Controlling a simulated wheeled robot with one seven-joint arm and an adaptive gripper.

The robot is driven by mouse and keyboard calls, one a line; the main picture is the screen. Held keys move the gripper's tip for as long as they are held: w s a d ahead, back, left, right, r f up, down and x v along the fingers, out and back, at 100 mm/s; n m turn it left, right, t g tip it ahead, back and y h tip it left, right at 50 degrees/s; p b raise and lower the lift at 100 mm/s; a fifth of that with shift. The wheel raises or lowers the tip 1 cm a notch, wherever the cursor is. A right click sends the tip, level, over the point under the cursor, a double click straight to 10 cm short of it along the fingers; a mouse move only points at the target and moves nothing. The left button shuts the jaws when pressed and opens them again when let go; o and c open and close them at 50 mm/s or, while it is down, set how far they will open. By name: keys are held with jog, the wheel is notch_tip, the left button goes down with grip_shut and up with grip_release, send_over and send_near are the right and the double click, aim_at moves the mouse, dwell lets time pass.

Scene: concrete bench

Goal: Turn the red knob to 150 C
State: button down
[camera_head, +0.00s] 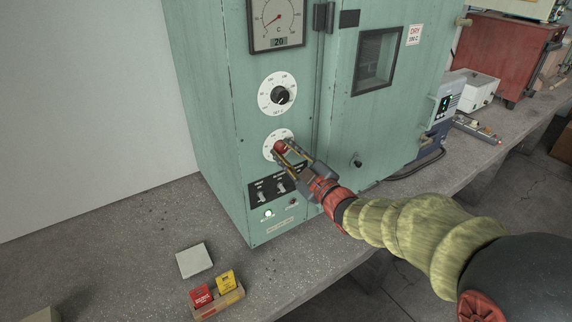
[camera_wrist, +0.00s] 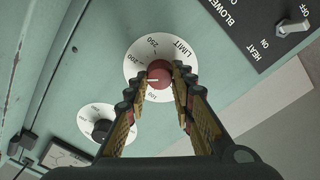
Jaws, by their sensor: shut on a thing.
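The red knob (camera_head: 280,146) sits in the centre of the lower white dial (camera_head: 269,140) on the front of a green oven (camera_head: 222,120). It also shows in the wrist view (camera_wrist: 159,75), on a dial (camera_wrist: 142,57) marked LIMIT with 100, 200 and 250 readable. My gripper (camera_wrist: 163,84) is shut on the red knob, one finger on each side. The knob's white line points left in the wrist view, toward the stretch between 100 and 200. My left finger hides part of the scale there. In the head view my gripper (camera_head: 285,150) covers much of the dial.
A black knob (camera_head: 280,96) on its own dial is just above. Heat and blower switches (camera_head: 270,188) are just below. A gauge (camera_head: 277,22) with a display reading 20 is at the top. Red and yellow packets (camera_head: 201,296) lie on the bench at the front.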

jog(key=shift+f+n+b, duration=0.2)
jog(key=shift+n+b, duration=1.7)
jog(key=shift+b, duration=0.2)
jog(key=c, duration=1.6)
grip_release()
jog(key=shift+r, duration=0.1)
jog(key=shift+o, duration=0.5)
jog(key=v, duration=1.2)
